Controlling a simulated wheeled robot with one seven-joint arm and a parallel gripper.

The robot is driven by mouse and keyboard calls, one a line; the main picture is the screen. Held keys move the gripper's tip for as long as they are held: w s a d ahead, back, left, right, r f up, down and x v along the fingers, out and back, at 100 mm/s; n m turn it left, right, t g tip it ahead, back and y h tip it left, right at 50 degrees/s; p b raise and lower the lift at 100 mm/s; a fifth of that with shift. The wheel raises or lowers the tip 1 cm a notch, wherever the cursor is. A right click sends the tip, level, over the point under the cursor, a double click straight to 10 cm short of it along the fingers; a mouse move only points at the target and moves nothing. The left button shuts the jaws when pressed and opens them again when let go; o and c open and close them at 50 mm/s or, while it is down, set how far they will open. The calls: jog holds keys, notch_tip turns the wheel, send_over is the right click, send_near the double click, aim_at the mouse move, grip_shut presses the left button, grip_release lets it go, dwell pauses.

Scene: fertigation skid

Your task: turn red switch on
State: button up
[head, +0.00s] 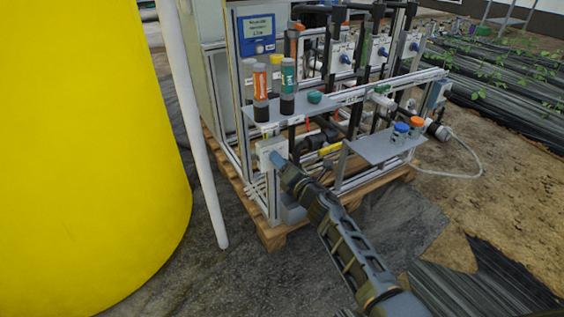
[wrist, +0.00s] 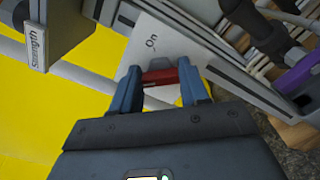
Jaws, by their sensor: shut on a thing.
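The red switch (wrist: 160,77) sits on a pale switch plate (wrist: 158,45) marked "On" in the wrist view. My gripper (wrist: 160,82) has its two blue fingers on either side of the red switch, shut on it. In the head view my gripper (head: 279,160) reaches the white switch box (head: 266,150) on the skid's front left post. The red switch is hidden there behind the fingers. Part of the plate's lettering is covered, so I cannot tell the switch's exact setting.
A large yellow tank (head: 85,150) stands at the left, with a white upright pipe (head: 195,130) beside it. A grey shelf above the switch box holds an orange-labelled tube (head: 260,92) and a green-labelled tube (head: 287,86). A lower grey shelf (head: 372,150) juts out at right.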

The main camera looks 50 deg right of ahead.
jog(key=shift+f+m+p, duration=0.2)
jog(key=shift+m+p, duration=1.4)
jog(key=shift+m, duration=2.55)
jog(key=shift+f+m+p, duration=0.2)
jog(key=shift+m+p, duration=1.4)
jog(key=shift+m, duration=2.85)
jog(key=o, duration=1.1)
jog(key=shift+c, duration=0.2)
jog(key=p+v, duration=0.2)
jog(key=v, duration=0.6)
